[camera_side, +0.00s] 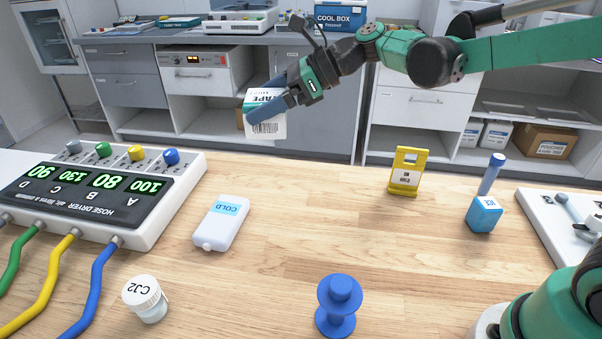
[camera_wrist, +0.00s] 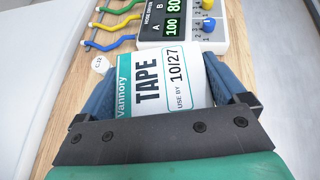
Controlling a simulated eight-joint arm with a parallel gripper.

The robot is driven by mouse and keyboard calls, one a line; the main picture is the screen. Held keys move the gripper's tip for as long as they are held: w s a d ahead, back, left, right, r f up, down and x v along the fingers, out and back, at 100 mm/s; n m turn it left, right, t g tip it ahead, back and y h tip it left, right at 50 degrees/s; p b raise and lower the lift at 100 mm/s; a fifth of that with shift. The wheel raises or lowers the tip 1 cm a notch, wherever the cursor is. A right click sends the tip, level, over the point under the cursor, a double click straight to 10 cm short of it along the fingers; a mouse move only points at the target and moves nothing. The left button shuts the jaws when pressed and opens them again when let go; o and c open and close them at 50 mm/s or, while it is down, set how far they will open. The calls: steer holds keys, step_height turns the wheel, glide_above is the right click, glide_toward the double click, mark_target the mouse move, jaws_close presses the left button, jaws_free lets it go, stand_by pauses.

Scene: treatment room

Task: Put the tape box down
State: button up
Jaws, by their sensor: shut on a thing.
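The tape box (camera_side: 266,112) is white with a teal band and a barcode. My gripper (camera_side: 268,108) is shut on it and holds it in the air above the far side of the wooden table (camera_side: 300,190). In the wrist view the tape box (camera_wrist: 165,85) sits between the two blue fingers of my gripper (camera_wrist: 168,98), and its label reads "Vannory TAPE, use by 10/27". The fingers hide parts of the box's sides.
The hose dryer (camera_side: 100,195) with coloured hoses stands at the left. The table's middle is clear.

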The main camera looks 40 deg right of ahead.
steer(key=s+a+n+g+y, duration=0.1)
steer(key=s+a+n+g, duration=1)
steer(key=s+a, duration=0.15)
steer(key=f, duration=1.4)
steer(key=shift+s+d+f, duration=0.3)
steer(key=shift+s+d, duration=0.05)
steer(key=shift+s, duration=0.05)
steer(key=shift+f, duration=2.25)
steer(key=shift+f, duration=0.1)
steer(key=o, duration=1)
